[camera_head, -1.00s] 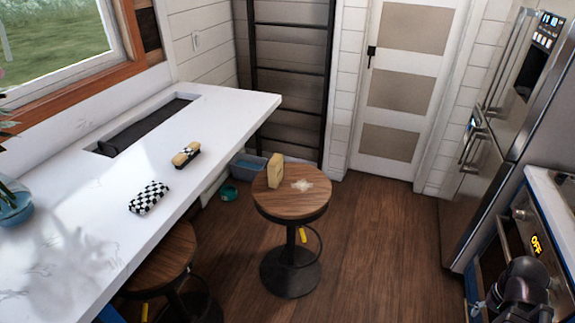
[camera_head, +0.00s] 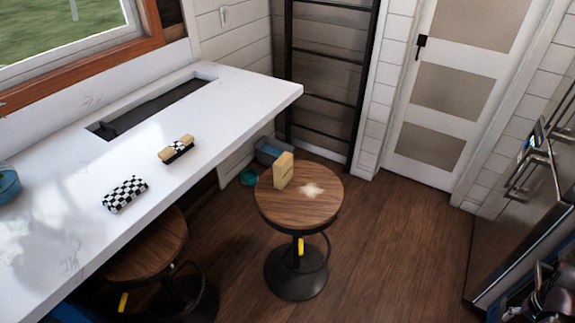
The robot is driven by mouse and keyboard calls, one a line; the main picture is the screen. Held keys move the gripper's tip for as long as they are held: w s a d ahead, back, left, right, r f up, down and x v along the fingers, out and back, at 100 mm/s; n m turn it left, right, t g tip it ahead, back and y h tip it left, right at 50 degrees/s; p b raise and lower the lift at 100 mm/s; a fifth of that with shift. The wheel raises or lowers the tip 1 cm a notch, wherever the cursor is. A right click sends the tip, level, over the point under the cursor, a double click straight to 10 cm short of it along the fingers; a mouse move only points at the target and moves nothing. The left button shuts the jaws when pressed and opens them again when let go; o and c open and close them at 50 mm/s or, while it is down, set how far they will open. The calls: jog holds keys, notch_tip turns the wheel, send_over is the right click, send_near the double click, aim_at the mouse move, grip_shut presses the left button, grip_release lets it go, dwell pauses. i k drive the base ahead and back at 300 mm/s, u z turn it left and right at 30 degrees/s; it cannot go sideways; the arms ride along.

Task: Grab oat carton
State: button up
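A small tan carton (camera_head: 284,170), which looks like the oat carton, stands upright on the round wooden seat of a stool (camera_head: 322,208). A dark part of my arm (camera_head: 550,296) shows at the lower right corner, cut off by the frame edge and far from the carton. My gripper's fingers cannot be made out there.
A blue-grey bin (camera_head: 272,150) sits behind. Open floor (camera_head: 400,230) lies right of the carton's stool.

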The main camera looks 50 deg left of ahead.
aim_at(283, 168)
jog(key=u, duration=0.4)
jog(key=i, duration=0.7)
jog(key=u, duration=0.65)
jog(key=i, duration=0.35)
jog(key=u, duration=0.2)
